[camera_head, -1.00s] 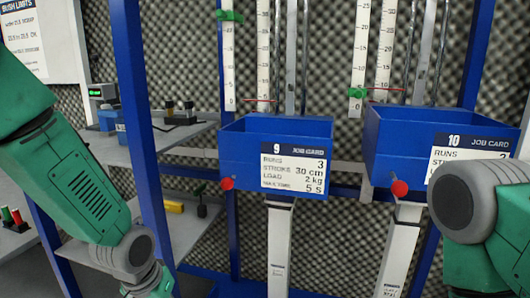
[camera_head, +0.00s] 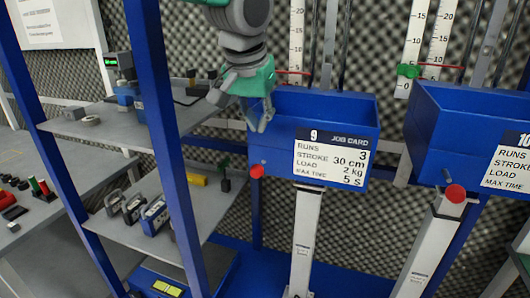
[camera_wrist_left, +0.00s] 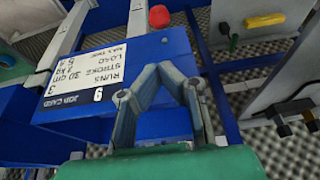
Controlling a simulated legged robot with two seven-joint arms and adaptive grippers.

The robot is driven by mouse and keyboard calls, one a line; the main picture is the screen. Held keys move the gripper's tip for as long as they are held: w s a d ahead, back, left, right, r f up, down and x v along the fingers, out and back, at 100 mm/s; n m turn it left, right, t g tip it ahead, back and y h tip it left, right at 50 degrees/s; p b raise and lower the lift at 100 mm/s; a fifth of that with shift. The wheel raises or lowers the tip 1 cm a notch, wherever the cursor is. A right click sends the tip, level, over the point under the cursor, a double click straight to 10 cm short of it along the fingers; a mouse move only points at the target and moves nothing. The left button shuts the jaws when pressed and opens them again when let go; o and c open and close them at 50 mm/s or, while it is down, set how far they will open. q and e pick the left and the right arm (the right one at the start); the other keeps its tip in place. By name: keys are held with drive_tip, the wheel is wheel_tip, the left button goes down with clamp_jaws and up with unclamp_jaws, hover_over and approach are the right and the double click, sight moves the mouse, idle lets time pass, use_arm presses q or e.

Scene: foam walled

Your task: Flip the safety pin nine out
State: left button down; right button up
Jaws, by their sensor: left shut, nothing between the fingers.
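The blue bin nine (camera_head: 270,150) carries a job card (camera_head: 332,158) marked 9. The red round knob of safety pin nine (camera_head: 257,171) is at the bin's lower left corner. It also shows at the top of the left wrist view (camera_wrist_left: 160,16). My left gripper (camera_head: 262,124) is at the bin's left front corner, above the red knob and apart from it. Its fingers (camera_wrist_left: 159,72) are shut with nothing between them, and point toward the knob in the wrist view. My right gripper is not in view.
A second blue bin marked 10 (camera_head: 467,145) with its own red knob (camera_head: 455,194) stands to the right. A blue upright post (camera_head: 163,130) is left of the gripper. Grey shelves (camera_head: 90,125) behind it hold several small instruments. White columns (camera_head: 303,240) stand below the bins.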

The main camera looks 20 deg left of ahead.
sight(262, 157)
use_arm(q)
drive_tip(key=shift+f, duration=0.3)
drive_tip(key=x, duration=0.5)
drive_tip(key=a+x, duration=0.1)
drive_tip(key=x, duration=0.2)
drive_tip(key=shift+w+a+f+p, duration=0.1)
drive_tip(key=shift+w+p, duration=0.05)
drive_tip(key=shift+p, duration=0.2)
drive_tip(key=shift+w+d+f, duration=0.15)
drive_tip(key=shift+d+f, duration=0.05)
drive_tip(key=shift+f, duration=0.3)
drive_tip(key=shift+d, duration=0.35)
drive_tip(key=shift+a, duration=0.1)
